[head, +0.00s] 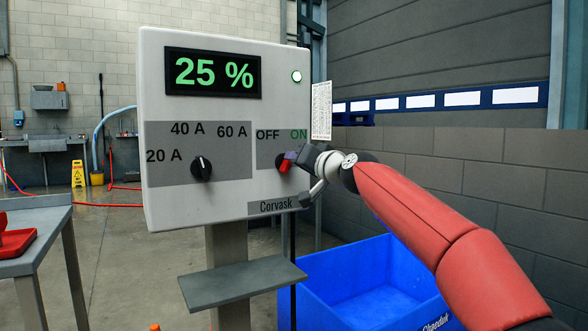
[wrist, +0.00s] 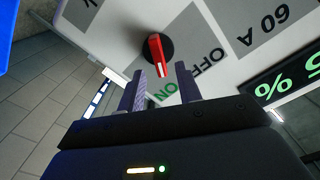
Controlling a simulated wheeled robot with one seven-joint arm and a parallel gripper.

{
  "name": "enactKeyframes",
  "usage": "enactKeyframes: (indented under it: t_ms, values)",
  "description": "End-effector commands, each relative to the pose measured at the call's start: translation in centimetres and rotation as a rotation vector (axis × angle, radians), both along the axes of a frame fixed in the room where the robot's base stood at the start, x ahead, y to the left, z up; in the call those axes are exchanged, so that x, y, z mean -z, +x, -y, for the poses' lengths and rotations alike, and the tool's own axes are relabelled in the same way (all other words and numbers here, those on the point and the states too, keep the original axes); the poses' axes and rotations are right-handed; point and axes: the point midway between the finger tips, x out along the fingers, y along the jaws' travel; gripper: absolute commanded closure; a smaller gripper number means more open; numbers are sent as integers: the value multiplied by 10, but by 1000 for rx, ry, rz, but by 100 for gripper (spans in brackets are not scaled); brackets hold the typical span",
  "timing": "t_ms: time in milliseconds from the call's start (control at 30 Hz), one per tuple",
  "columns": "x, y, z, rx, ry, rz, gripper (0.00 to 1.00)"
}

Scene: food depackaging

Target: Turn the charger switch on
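The charger (head: 215,222) is a pale panel on a post, with a lit display (head: 212,73) reading 25 %. Its red switch (head: 284,163) sits at the right, under the OFF and ON labels. In the wrist view the red switch (wrist: 156,53) points toward the green ON label (wrist: 166,94), with OFF to its right. The round lamp (head: 296,76) at the top right glows with a green rim. My gripper (head: 297,156) is close in front of the switch. In the wrist view, its fingers (wrist: 159,80) are spread and empty, and the switch shows just beyond their tips.
A black current knob (head: 201,168) sits left of the switch, among ampere labels. A grey shelf (head: 242,283) juts out below the panel. A blue bin (head: 335,283) stands at the lower right. A metal table (head: 38,222) with a red tray (head: 14,242) stands at the left.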

Motion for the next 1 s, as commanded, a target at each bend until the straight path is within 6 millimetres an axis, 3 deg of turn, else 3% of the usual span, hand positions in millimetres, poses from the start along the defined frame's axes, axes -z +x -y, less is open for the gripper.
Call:
enactKeyframes:
  t_ms: [300,767,867,933,1000]
  values:
    - [3,-32,22,2,-1,0,65]
    - [5,-40,16,-4,-29,-10,65]
    - [27,-57,-7,-13,-134,-52,65]
    - [56,-79,-23,-11,-259,-104,65]
    - [90,-107,-26,7,-396,-172,65]
